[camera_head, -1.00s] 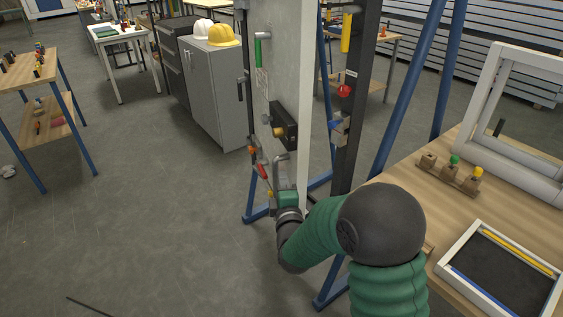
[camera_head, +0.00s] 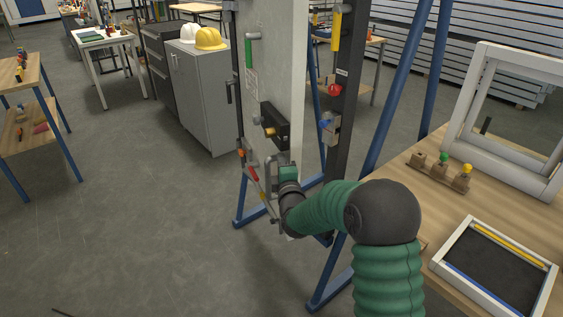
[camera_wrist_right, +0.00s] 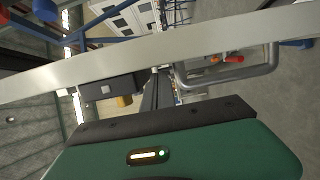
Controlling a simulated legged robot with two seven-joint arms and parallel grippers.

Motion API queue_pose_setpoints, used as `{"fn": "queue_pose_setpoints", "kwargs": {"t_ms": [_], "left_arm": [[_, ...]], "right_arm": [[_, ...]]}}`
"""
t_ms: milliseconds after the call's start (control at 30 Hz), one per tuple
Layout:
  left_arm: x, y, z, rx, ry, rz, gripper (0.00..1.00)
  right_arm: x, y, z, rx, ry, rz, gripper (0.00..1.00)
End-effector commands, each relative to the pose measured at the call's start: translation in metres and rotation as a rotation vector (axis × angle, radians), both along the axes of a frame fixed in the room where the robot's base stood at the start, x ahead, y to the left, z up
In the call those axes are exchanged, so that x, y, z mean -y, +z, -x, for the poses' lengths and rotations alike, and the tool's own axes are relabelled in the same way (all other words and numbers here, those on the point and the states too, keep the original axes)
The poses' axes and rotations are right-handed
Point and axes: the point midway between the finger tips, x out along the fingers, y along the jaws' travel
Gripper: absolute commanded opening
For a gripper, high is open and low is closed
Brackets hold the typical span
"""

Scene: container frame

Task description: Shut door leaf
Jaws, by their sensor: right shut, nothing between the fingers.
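The door leaf (camera_head: 275,62) is a pale grey upright panel, standing ajar with a gap between its white edge and the dark frame post (camera_head: 343,110). It carries a black lock box (camera_head: 275,123) with a brass knob, and a grey bar handle (camera_head: 272,172) below. In the right wrist view, the leaf's edge (camera_wrist_right: 120,71) crosses the picture, with the lock box (camera_wrist_right: 108,91) and bar handle (camera_wrist_right: 262,68) beside it. My right gripper (camera_head: 284,176) is shut and empty, close to the leaf by the handle; I cannot tell whether it touches. My left gripper is out of view.
A workbench (camera_head: 405,210) at the right holds a white window frame (camera_head: 465,100), a tray (camera_head: 452,245) and a small knob rack. Blue struts (camera_head: 390,110) stand behind the post. A grey cabinet (camera_head: 205,95) is behind the leaf at the left. The left floor is mostly clear.

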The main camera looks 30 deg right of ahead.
Motion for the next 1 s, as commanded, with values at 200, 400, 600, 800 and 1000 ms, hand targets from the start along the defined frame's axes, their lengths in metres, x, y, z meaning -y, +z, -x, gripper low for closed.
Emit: {"fn": "queue_pose_setpoints", "kwargs": {"t_ms": [200, 400, 600, 800, 1000], "left_arm": [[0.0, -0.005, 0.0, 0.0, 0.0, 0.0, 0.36], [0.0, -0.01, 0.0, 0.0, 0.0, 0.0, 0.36], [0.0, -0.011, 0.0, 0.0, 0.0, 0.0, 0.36], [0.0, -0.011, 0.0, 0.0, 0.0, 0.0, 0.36], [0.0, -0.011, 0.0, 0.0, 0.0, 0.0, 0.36]], "right_arm": [[0.034, -0.001, 0.004, 0.003, -0.005, 0.0, 0.0], [0.085, -0.001, 0.008, 0.003, -0.004, 0.0, 0.0], [0.109, -0.001, 0.009, 0.0, -0.001, 0.0, 0.0], [0.109, 0.0, 0.009, -0.001, 0.0, 0.0, 0.0], [0.109, -0.001, 0.009, -0.001, 0.0, 0.0, 0.0]]}}
